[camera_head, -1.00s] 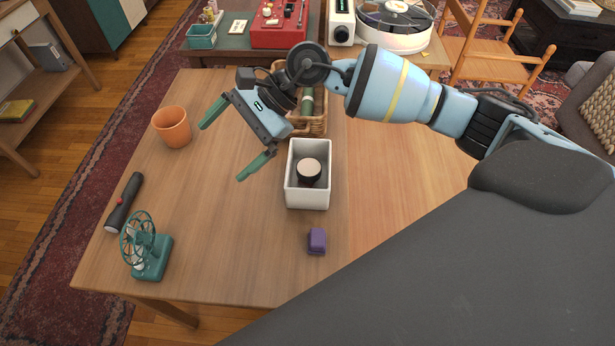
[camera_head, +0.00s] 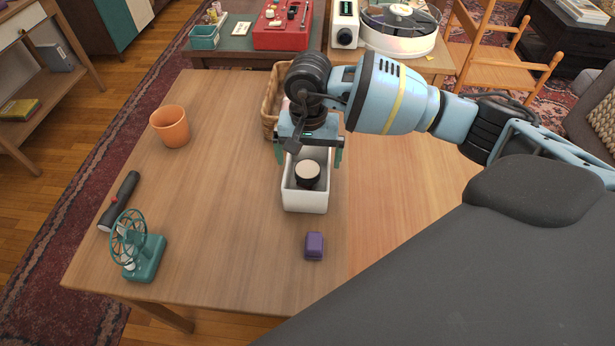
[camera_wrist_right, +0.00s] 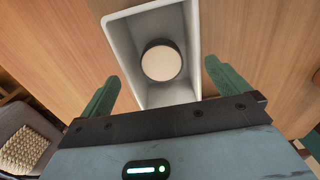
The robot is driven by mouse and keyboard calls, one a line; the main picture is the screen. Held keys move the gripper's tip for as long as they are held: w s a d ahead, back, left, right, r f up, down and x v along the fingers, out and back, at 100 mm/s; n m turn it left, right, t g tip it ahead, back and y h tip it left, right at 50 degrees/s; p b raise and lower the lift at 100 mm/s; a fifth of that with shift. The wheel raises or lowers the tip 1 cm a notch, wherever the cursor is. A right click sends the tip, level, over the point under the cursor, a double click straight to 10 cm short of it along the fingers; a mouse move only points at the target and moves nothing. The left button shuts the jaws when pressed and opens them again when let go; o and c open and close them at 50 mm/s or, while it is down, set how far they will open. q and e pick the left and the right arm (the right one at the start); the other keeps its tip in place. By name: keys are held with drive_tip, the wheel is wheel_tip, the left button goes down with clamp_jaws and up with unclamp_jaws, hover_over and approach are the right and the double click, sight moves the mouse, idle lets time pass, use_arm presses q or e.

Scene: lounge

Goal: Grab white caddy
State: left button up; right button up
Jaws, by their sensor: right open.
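The white caddy (camera_head: 306,203) is an open rectangular box standing on the wooden table. A round black object with a pale top (camera_head: 307,173) sits inside it. My right gripper (camera_head: 308,158) is open above the far end of the caddy, one green finger near each long side. In the right wrist view, my right gripper (camera_wrist_right: 168,88) has its fingers apart on either side of the near end of the caddy (camera_wrist_right: 119,50). I cannot tell how far the fingertips are above the rim. The caddy's far end is hidden by my gripper in the head view. My left gripper is not in view.
A wicker basket (camera_head: 270,105) stands just behind the caddy, partly hidden by my arm. A purple block (camera_head: 314,246) lies in front. An orange pot (camera_head: 170,127), a dark flashlight (camera_head: 119,201) and a green fan (camera_head: 146,260) are at the left. The table between them is clear.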

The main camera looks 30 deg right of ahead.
sight(307, 168)
drive_tip(key=shift+w+f, duration=0.2)
drive_tip(key=shift+f, duration=2.75)
drive_tip(key=c, duration=0.7)
drive_tip(key=shift+r, duration=0.1)
drive_tip(key=shift+c, duration=0.6)
wheel_tip(307, 168, up, 10)
drive_tip(key=shift+r, duration=0.1)
